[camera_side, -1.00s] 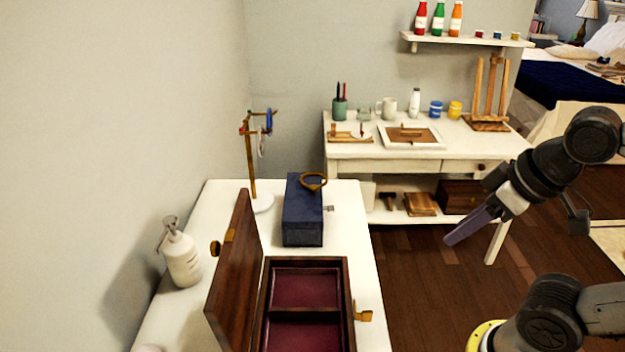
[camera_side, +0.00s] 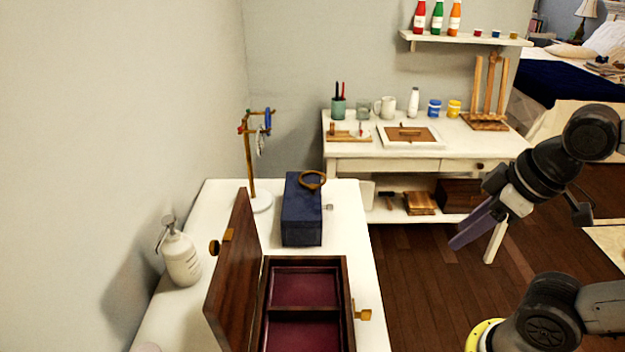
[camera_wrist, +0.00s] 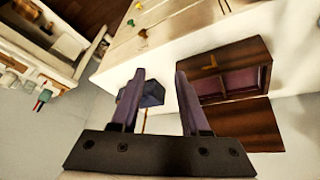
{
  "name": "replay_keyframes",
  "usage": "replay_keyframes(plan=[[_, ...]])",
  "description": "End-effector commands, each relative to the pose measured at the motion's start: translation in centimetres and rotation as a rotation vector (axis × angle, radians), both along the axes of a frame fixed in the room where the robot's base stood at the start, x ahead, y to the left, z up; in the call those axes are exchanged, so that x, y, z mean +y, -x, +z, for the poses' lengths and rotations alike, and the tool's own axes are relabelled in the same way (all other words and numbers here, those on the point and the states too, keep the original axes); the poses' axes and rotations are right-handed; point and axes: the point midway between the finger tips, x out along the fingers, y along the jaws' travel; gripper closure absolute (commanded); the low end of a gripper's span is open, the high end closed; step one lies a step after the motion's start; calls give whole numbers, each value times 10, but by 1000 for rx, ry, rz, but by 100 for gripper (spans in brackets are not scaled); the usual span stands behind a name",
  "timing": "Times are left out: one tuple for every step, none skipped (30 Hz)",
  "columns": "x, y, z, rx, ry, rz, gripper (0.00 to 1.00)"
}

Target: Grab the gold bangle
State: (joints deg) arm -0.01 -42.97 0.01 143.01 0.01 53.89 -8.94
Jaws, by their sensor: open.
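The gold bangle (camera_side: 312,180) lies on top of a closed dark blue box (camera_side: 302,222) on the white dresser top in the side view. My gripper (camera_side: 468,232) is in the air to the right of the dresser, well apart from the bangle. Its purple fingers are open and empty. In the wrist view the two fingertips (camera_wrist: 160,74) stand apart, with part of the blue box (camera_wrist: 152,94) visible behind the left one. I cannot make out the bangle in the wrist view.
An open wooden jewelry box (camera_side: 348,290) with a raised lid (camera_side: 236,275) stands in front of the blue box. A jewelry stand (camera_side: 251,170) is behind left, a pump bottle (camera_side: 181,256) at left. A white desk (camera_side: 375,163) stands behind.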

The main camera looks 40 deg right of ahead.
Motion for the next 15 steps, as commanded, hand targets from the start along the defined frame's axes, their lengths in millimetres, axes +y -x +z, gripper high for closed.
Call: replay_keyframes(plan=[[0,-1,9,-2,30,62,54],[0,-2,16,-8,52,104,54],[0,-5,28,-16,81,163,54],[0,-8,37,-17,105,209,54],[0,-12,47,-16,128,256,54],[0,-19,60,-13,158,316,54],[-1,-24,70,-9,180,359,54],[-1,-30,79,-5,200,402,54],[-2,-38,91,3,227,458,54],[-2,-45,101,9,247,499,54],[-3,-52,110,15,267,542,54],[-3,-63,121,26,291,599,54],[-4,-71,130,35,309,642,54],[-5,-81,138,45,326,685,54],[-7,-94,148,57,348,742,54]])
